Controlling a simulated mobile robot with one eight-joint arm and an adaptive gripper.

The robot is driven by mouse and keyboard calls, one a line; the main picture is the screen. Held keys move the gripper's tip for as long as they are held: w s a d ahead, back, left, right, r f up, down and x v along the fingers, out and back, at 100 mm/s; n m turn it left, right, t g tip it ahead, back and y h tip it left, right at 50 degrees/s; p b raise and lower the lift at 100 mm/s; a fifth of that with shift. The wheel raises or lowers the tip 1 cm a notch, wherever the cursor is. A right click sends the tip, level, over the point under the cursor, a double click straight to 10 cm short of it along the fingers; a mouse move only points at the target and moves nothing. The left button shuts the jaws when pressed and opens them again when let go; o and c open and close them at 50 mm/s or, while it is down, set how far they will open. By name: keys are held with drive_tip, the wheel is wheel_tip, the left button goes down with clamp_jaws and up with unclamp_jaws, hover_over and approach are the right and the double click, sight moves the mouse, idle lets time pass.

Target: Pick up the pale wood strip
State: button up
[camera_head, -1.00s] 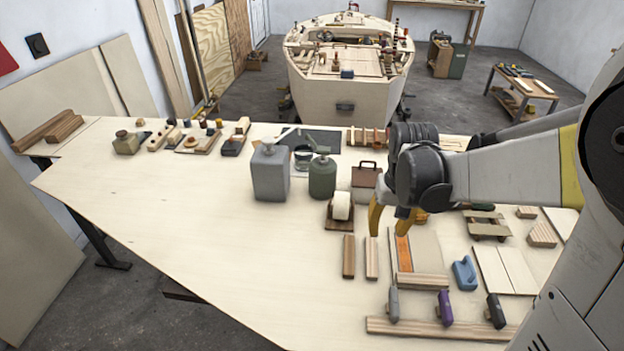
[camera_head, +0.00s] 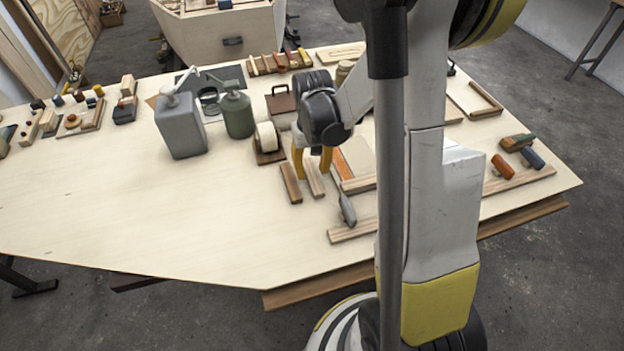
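Two short wood strips lie side by side on the plywood worktable (camera_head: 120,200). The right one is the pale wood strip (camera_head: 315,184); the left one is a browner strip (camera_head: 291,184). My gripper (camera_head: 312,173), with two yellow fingers, points down over the far part of the pale strip. The fingers are spread, one to each side of the strip in this view. The gripper is open and holds nothing that I can see. I cannot tell how high the fingertips are above the table.
A tape roll on a wooden holder (camera_head: 268,140), a green canister (camera_head: 237,115) and a grey canister (camera_head: 181,128) stand left of the gripper. A grey-handled tool (camera_head: 346,207) lies right of the strips. The table's front left is clear. My arm hides much of the right side.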

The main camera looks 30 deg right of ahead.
wheel_tip(320, 180, down, 2)
drive_tip(key=shift+f, duration=0.15)
clamp_jaws()
drive_tip(key=shift+r, duration=0.2)
